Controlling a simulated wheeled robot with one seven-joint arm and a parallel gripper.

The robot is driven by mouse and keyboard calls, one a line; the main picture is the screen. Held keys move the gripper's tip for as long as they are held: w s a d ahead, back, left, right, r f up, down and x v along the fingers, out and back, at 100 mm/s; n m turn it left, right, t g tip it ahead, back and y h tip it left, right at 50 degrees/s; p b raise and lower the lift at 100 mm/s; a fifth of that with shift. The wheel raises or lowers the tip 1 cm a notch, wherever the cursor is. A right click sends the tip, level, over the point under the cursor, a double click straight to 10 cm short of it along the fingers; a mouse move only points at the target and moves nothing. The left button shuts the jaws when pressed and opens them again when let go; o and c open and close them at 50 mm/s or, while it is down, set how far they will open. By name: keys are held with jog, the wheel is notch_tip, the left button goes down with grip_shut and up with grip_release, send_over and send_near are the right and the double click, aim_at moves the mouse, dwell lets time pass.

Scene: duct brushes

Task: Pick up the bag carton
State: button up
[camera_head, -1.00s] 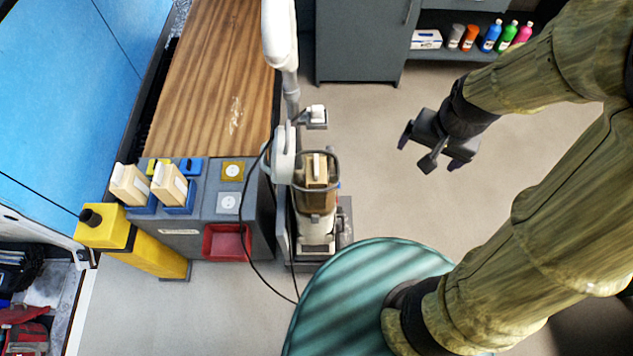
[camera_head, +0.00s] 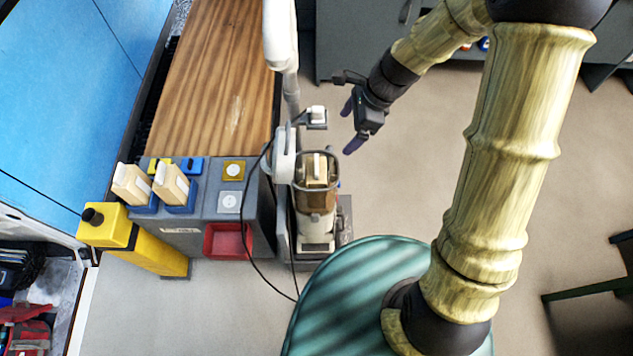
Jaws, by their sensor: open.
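Three cream, box-like items could be the bag carton; I cannot tell which one is meant. One cream box (camera_head: 131,184) and a second cream box (camera_head: 171,184) stand tilted in blue holders at the left of the grey station. A third cream piece (camera_head: 317,168) sits inside the clear brown-tinted canister (camera_head: 316,198) of the upright vacuum. My gripper (camera_head: 351,126) is open and empty, its purple-tipped fingers pointing left. It is up and to the right of the canister in the picture, apart from it. Nothing shows between the fingers.
The grey station (camera_head: 209,238) has a red bin (camera_head: 228,241) at its front. A yellow post (camera_head: 150,250) stands at left. A wooden table (camera_head: 215,80) lies behind. A black cable hangs beside the vacuum. The floor right of the vacuum is clear.

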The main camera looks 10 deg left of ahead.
jog(key=p, duration=0.3)
send_over(317, 164)
jog(key=w+d, duration=0.1)
jog(key=d, duration=0.2)
notch_tip(317, 164, down, 11)
jog(key=shift+a, duration=0.1)
jog(key=shift+s+f, duration=0.1)
jog(key=shift+s+a+f+p, duration=0.25)
jog(key=shift+a+f+p, duration=0.35)
jog(key=shift+f+p, duration=0.25)
jog(key=shift+p+x, duration=0.5)
jog(key=shift+x, duration=0.95)
jog(key=c, duration=1.4)
